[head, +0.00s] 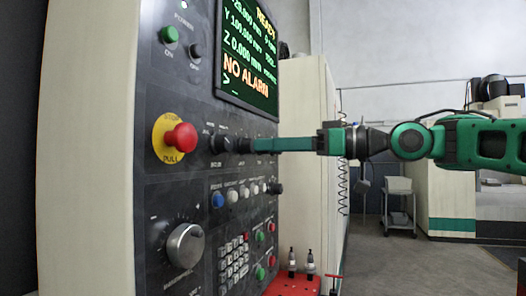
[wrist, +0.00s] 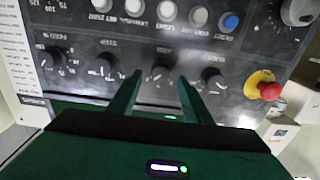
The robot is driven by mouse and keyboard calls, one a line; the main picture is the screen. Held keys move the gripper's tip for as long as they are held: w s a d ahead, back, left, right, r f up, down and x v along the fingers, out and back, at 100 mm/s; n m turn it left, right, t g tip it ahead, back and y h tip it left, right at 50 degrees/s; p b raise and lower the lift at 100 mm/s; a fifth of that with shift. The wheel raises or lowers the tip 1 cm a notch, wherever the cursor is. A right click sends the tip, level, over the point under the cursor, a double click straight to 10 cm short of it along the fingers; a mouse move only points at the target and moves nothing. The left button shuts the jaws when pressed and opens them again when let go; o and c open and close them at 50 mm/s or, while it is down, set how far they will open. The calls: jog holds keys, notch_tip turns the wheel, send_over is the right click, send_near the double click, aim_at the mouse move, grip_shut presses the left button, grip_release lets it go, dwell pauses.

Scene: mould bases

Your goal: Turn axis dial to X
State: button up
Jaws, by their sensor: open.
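A row of several black dials runs across the machine's control panel. In the wrist view, where the panel looks upside down, my gripper (wrist: 160,80) is open, with one green finger on each side of a black dial (wrist: 160,74). A gap shows between each finger and the dial; I cannot tell whether the tips touch the panel. The labels are too blurred to read, so I cannot confirm this is the axis dial or its setting. In the head view my gripper (head: 257,145) reaches in from the right to the dial row and hides part of it.
A neighbouring dial (wrist: 212,80) sits beside the right finger, and the red emergency stop (wrist: 269,90) lies beyond it. The emergency stop (head: 180,141) also shows in the head view. Push buttons (head: 232,195) lie below the dials; the screen (head: 247,55) is above.

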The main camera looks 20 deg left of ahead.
aim_at(247, 146)
jog(key=shift+w+a, duration=0.1)
jog(key=shift+a, duration=1.6)
jog(key=c, duration=1.1)
jog(key=shift+o, duration=0.2)
